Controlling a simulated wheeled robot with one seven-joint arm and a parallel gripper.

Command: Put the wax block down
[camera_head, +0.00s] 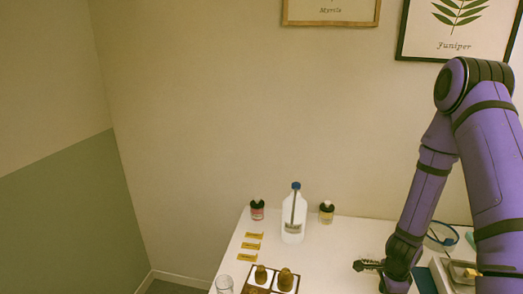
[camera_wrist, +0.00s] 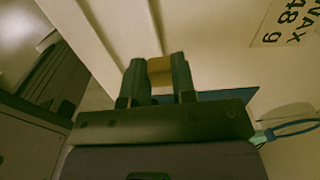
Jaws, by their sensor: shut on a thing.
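My gripper (camera_wrist: 158,78) is shut on a tan wax block (camera_wrist: 160,70), which shows between its two dark fingertips in the wrist view. In the head view my gripper (camera_head: 368,265) is low over the right part of the white table, and the block cannot be made out there. A pale card or surface printed "WAX 48 g" (camera_wrist: 288,22) lies at the top right of the wrist view. Whether the block touches anything beneath it cannot be told.
A dark blue mat (camera_head: 425,281) lies right of my gripper, beside a pale tray (camera_head: 440,274). A blue-capped bottle (camera_head: 293,215), two small jars (camera_head: 257,210) (camera_head: 326,212), yellow labels (camera_head: 251,246) and a holder with brown bottles (camera_head: 285,280) stand left. The table between is clear.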

